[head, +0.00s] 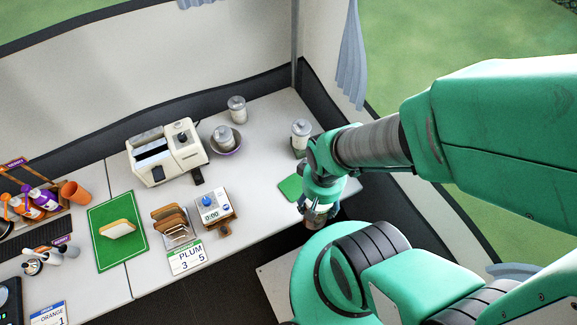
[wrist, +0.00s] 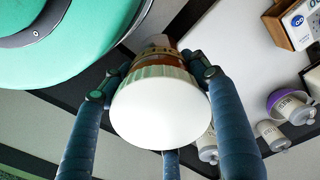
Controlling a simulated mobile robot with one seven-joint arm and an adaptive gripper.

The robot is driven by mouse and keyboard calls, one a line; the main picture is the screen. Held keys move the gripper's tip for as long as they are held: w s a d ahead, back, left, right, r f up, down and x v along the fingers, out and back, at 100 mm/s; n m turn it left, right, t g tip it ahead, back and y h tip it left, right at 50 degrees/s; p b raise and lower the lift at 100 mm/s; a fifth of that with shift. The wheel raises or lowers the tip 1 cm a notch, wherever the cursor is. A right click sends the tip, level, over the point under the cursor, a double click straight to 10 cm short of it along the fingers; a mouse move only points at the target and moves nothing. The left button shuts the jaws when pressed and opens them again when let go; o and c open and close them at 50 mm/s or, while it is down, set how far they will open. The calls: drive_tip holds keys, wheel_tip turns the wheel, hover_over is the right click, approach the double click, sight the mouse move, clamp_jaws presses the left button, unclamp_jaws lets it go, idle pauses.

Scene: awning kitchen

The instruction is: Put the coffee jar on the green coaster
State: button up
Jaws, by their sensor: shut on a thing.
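My gripper (head: 320,198) is shut on a jar with a wide white lid (wrist: 162,112) and a brownish body, which I take to be the coffee jar; its label cannot be read. In the wrist view the fingers close around it from the sides. In the head view the jar (head: 318,216) shows below the fingers, near the counter's front edge. The green coaster (head: 290,187) lies on the counter just left of my gripper, and its right part is hidden behind the gripper. Nothing is seen resting on its visible part.
A lidded jar (head: 301,129) stands behind the coaster, close to my arm. Another jar (head: 237,107) stands at the back, and one (head: 222,134) sits in a purple-rimmed bowl (head: 236,146). A timer box (head: 214,207), toast rack (head: 175,226) and toaster (head: 166,152) stand farther left.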

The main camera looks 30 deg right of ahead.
drive_tip(key=shift+f, duration=1.45)
drive_tip(key=shift+w, duration=0.1)
drive_tip(key=w+d+f+b, duration=0.1)
drive_tip(key=w+b, duration=0.1)
drive_tip(key=w, duration=1.3)
drive_tip(key=shift+w+f+b, duration=0.25)
drive_tip(key=shift+w+b, duration=0.1)
drive_tip(key=shift+b, duration=0.05)
drive_tip(key=shift+d, duration=0.1)
drive_tip(key=shift+f+b, duration=0.65)
drive_tip(key=shift+f, duration=1.25)
drive_tip(key=o, duration=1.7)
